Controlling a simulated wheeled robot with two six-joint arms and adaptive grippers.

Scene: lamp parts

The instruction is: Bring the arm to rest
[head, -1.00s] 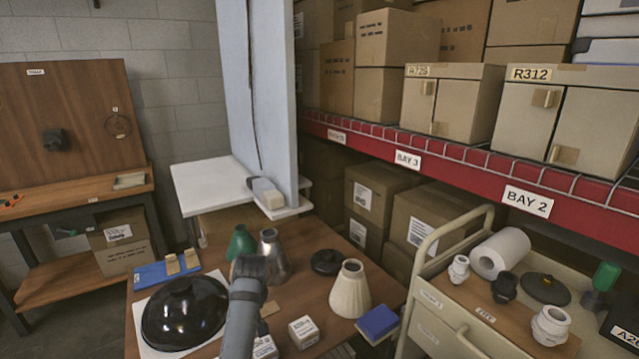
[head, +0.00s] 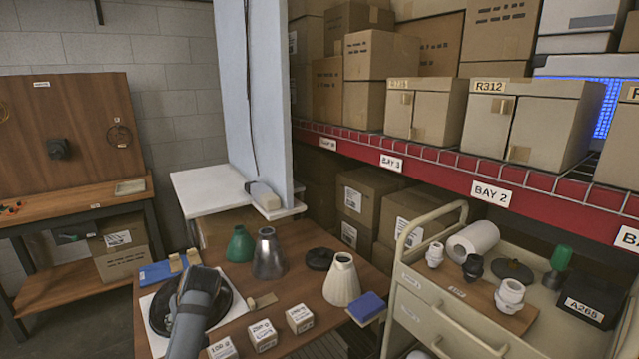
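One of my arms (head: 194,305) rises from the bottom edge left of centre. Its dark upper joint covers part of a glossy black dome shade (head: 160,312) on a white sheet; I cannot tell whether they touch. No gripper fingers show on this arm, and my other arm is out of view. Behind stand a green cone shade (head: 240,245), a metal cone shade (head: 269,254) and a cream ribbed shade (head: 341,281). A flat black round part (head: 320,259) lies between the last two.
Small white boxes (head: 299,319) line the table front, with a blue block (head: 367,307) at its right corner. A cream cart (head: 440,300) holds sockets and a white roll (head: 473,241). A tall pale panel (head: 262,110) stands behind. Bare wood (head: 300,290) shows mid-table.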

